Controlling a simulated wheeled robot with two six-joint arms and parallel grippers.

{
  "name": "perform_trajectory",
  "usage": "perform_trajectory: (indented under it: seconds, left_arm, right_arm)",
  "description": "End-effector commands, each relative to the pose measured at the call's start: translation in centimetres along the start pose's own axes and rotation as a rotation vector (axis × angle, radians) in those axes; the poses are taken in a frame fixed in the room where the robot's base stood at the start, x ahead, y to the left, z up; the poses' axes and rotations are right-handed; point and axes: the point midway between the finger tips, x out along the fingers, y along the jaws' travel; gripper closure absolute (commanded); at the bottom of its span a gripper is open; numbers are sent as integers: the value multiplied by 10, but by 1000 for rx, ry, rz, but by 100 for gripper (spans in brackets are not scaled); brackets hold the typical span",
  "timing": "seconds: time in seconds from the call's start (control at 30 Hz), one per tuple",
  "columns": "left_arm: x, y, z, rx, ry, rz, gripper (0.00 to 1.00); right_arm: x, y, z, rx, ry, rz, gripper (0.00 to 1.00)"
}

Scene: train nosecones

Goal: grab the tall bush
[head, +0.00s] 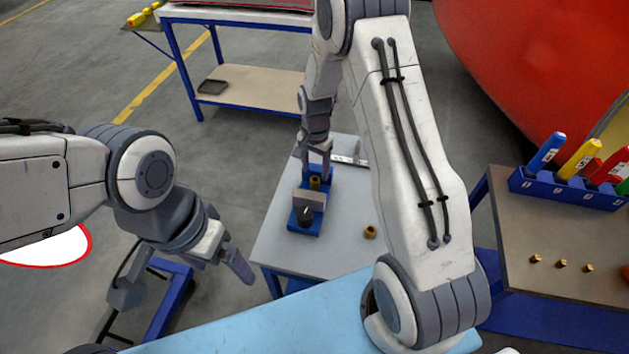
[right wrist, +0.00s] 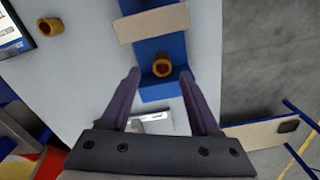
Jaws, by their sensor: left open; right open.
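A brass bush (head: 314,183) stands upright in a blue fixture (head: 303,228) on the small grey table; it looks like the taller one. In the right wrist view this bush (right wrist: 162,67) shows its open top, level with the fingertips. My right gripper (head: 316,166) points down over it, fingers open on either side; I cannot tell whether they touch it. My left gripper (head: 240,268) is open and empty, left of the table.
A beige block (head: 309,199) crosses the fixture close to the bush. A metal strip (head: 349,160) lies behind. The right table holds small brass pieces (head: 562,264) and a blue rack (head: 568,188) of coloured handles.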

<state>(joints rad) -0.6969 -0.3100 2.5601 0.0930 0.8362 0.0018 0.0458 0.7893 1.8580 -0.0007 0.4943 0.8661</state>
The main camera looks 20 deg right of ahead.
Motion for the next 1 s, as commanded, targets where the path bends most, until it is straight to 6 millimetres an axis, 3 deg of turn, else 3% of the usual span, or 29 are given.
perform_trajectory:
  seconds: [0.27,0.6,0.9,0.93,1.0]
  left_arm:
    - [-11,1,-1,2,0,0,11]
    - [-33,2,-2,6,0,0,11]
    - [-33,2,-2,6,0,0,11]
    - [-33,2,-2,6,0,0,11]
    - [-33,2,-2,6,0,0,11]
  right_arm:
    - [20,0,1,-2,-2,2,37]
    - [60,0,2,-3,-2,2,37]
    - [67,-1,1,-3,0,-1,37]
    - [67,-1,1,-3,0,-1,41]
    - [67,-1,1,-3,0,-1,68]
